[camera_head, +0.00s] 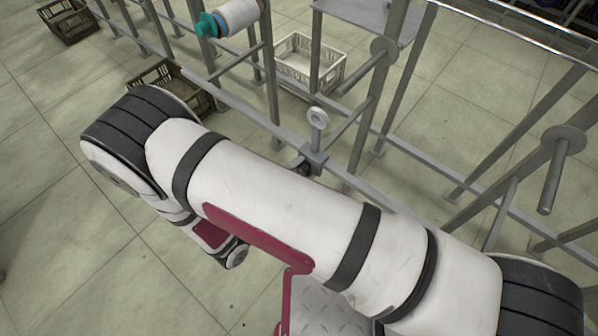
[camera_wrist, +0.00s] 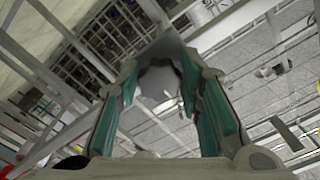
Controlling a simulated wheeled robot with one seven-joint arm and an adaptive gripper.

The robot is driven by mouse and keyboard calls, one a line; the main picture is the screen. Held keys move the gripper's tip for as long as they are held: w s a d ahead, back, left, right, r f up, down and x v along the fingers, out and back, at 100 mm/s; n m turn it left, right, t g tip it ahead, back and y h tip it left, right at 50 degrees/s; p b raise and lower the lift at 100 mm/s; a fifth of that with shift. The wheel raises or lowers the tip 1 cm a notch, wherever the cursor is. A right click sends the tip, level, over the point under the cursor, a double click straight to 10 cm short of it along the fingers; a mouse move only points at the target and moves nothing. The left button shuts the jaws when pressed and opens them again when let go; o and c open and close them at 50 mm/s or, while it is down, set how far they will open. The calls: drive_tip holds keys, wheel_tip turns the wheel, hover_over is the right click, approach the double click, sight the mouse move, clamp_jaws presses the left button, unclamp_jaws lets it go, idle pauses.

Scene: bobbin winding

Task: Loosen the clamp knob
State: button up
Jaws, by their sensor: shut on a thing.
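The clamp knob (camera_wrist: 160,82) is a grey lobed knob, seen end-on between the teal-padded fingers of my gripper (camera_wrist: 159,76) in the wrist view. The fingers are shut on it, one on each side. In the head view, the grey clamp block (camera_head: 317,160) sits on a horizontal bar of the rack, with an upright ring eyelet (camera_head: 318,118) above it. A small dark part of my gripper (camera_head: 301,164) shows just left of the block. My arm hides the rest of the gripper, and the knob cannot be made out there.
A grey metal rack (camera_head: 366,120) with pegs fills the upper right. A white bobbin with a teal end (camera_head: 238,16) sits at the top. A pale crate (camera_head: 310,66) and a brown crate (camera_head: 176,84) stand on the floor.

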drive_tip(key=shift+f, duration=0.1)
drive_tip(key=o, duration=1.2)
drive_tip(key=shift+c, duration=0.2)
drive_tip(key=v, duration=1.2)
